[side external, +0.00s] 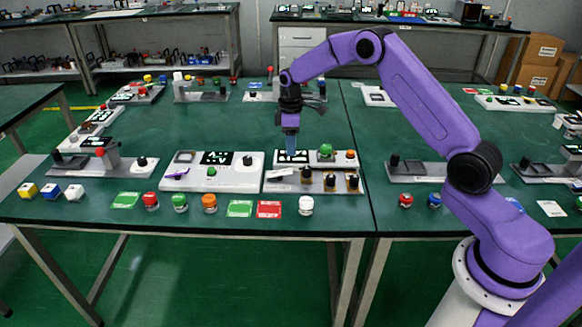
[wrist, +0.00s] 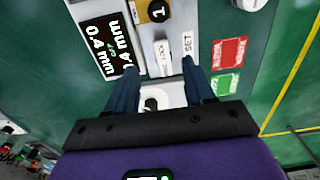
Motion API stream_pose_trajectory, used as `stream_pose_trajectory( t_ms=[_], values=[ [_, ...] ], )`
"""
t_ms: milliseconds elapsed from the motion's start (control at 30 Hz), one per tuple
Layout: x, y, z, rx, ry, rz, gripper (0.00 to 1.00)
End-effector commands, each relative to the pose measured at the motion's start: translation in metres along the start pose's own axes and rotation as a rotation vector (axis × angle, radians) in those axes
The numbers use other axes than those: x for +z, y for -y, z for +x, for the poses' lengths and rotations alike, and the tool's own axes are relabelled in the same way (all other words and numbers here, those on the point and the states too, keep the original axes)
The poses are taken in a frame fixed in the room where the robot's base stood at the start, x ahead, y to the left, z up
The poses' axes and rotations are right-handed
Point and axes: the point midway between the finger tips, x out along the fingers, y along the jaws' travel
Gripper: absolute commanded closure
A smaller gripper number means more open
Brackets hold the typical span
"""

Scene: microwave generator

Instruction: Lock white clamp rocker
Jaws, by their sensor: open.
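My gripper (side external: 290,152) points down over the left part of a grey and white panel (side external: 330,187). In the wrist view the two blue fingers (wrist: 160,66) are apart with nothing held between them. A white rocker piece (wrist: 163,57), with small lettering that seems to read LOCK, lies ahead between the fingertips. A white SET label (wrist: 188,43) is beside it to the right. Whether the fingers touch the rocker, and which way it is tilted, I cannot tell. In the side view the rocker is too small to make out surely.
A black display (wrist: 105,47) with mm readings lies left of the fingers, and a numbered knob (wrist: 157,11) is beyond. The panel also carries a green knob (side external: 326,150) and several black knobs. A white panel (side external: 235,180) stands left. Red (wrist: 230,51) and green (wrist: 224,85) cards lie nearby.

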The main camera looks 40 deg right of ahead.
Motion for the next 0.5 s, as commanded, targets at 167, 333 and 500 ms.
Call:
stream_pose_trajectory(
  t_ms=[167,333,500],
  values=[
    [0.001,0.001,0.036,-0.003,0.003,0.000,0.47],
    [0.001,0.001,0.065,-0.002,0.002,-0.001,0.47],
    [0.000,0.001,0.084,-0.001,0.001,-0.001,0.47]
  ],
)
